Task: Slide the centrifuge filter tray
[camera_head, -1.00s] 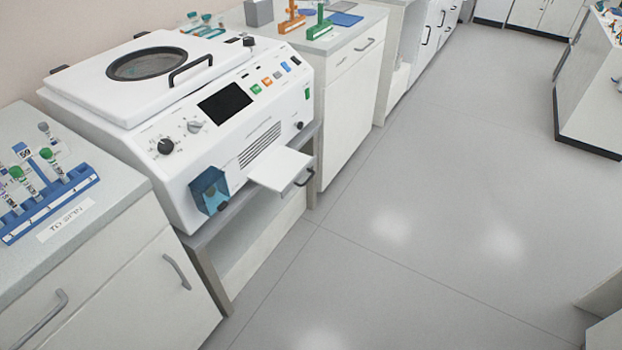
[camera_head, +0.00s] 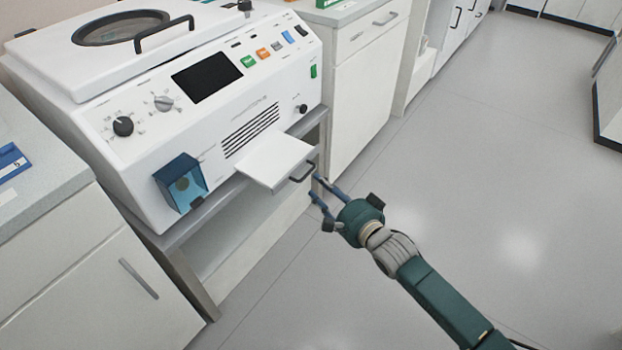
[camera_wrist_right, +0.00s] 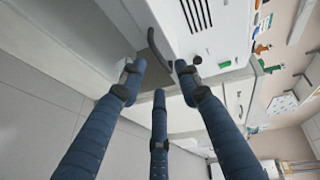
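The white filter tray (camera_head: 274,160) sticks out of the front of the white centrifuge (camera_head: 110,160), below its vent slots. Its dark handle (camera_head: 302,172) is on the tray's outer edge. My right gripper (camera_head: 316,187) is open, with blue fingers pointing at the handle from the right and a little below it. In the right wrist view the fingers of the gripper (camera_wrist_right: 160,85) are spread, and the dark handle (camera_wrist_right: 158,47) shows just beyond their tips, with nothing held. My left gripper is not in view.
The centrifuge stands on a grey stand (camera_head: 215,212) with an open shelf below. A blue box (camera_head: 181,184) juts from the front, left of the tray. Cabinets stand on both sides. The floor (camera_head: 450,190) around my right arm is clear.

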